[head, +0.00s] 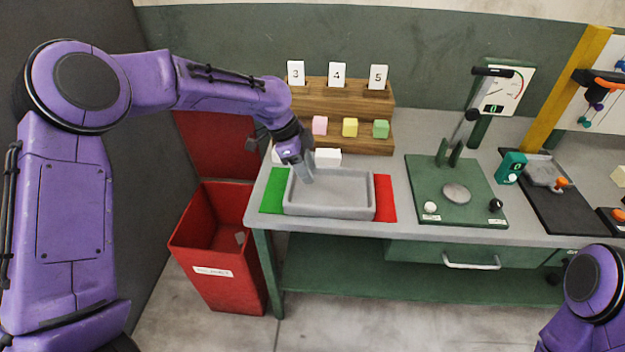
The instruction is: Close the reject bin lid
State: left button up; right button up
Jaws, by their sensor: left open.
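The red reject bin (197,245) stands on the floor left of the bench, with a white label on its front. Its red lid (222,150) is open and stands upright at the back of the bin, against the wall. My arm passes in front of the lid's top. Only part of my right arm shows, at the lower right; its gripper is out of view.
The tray sits between a green mat (272,190) and a red mat (385,198). Behind it, a wooden stepped rack (350,95) holds number cards and coloured foam cubes. A press (455,190) with a lever stands to the right. The bench edge borders the bin.

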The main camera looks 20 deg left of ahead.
aim_at(215, 142)
jog(key=u, duration=1.35)
